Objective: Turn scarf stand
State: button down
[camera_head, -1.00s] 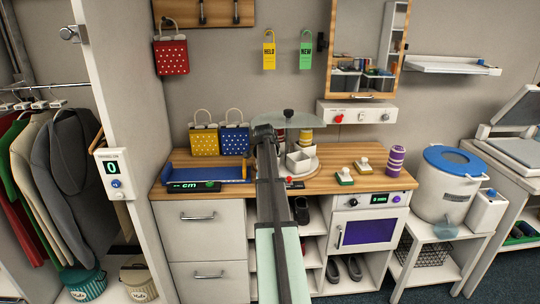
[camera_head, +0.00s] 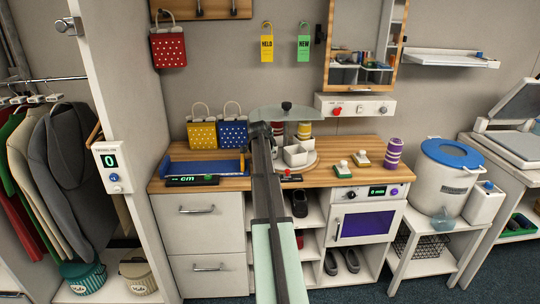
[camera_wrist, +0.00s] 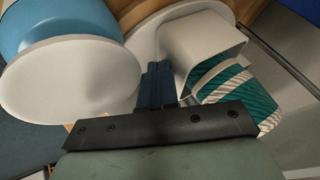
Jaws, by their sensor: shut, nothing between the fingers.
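The scarf stand (camera_head: 309,162) is a round, light-coloured turntable on the wooden counter, with white square cups (camera_head: 295,156) and a striped roll (camera_head: 304,131) on it. A clear top with a dark knob (camera_head: 286,105) sits above it. My gripper (camera_head: 262,130) is at the stand's left side, its tip partly hidden by my own arm. In the wrist view my gripper (camera_wrist: 156,84) is shut and empty, close to a white square cup (camera_wrist: 202,45) and a teal-and-white striped roll (camera_wrist: 236,90). A blue cylinder with a white disc (camera_wrist: 70,80) is to the left. Contact cannot be told.
Yellow and blue dotted bags (camera_head: 202,134) and a blue tray (camera_head: 203,167) are left of the stand. Two stamps (camera_head: 342,168) and a purple striped roll (camera_head: 393,153) are to its right. A mirror (camera_head: 361,60) hangs behind. Some counter is bare at right.

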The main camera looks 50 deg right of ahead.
jog(key=w+m+g, duration=0.1)
jog(key=w, duration=0.1)
jog(key=shift+w+d+m, duration=0.1)
jog(key=shift+w+m, duration=0.3)
jog(key=shift+w+d, duration=0.15)
jog(key=shift+w, duration=0.65)
jog(key=w+v, duration=0.1)
jog(key=v, duration=0.9)
jog(key=shift+w+a, duration=0.2)
jog(key=shift+a, duration=0.05)
jog(key=shift+s, duration=0.1)
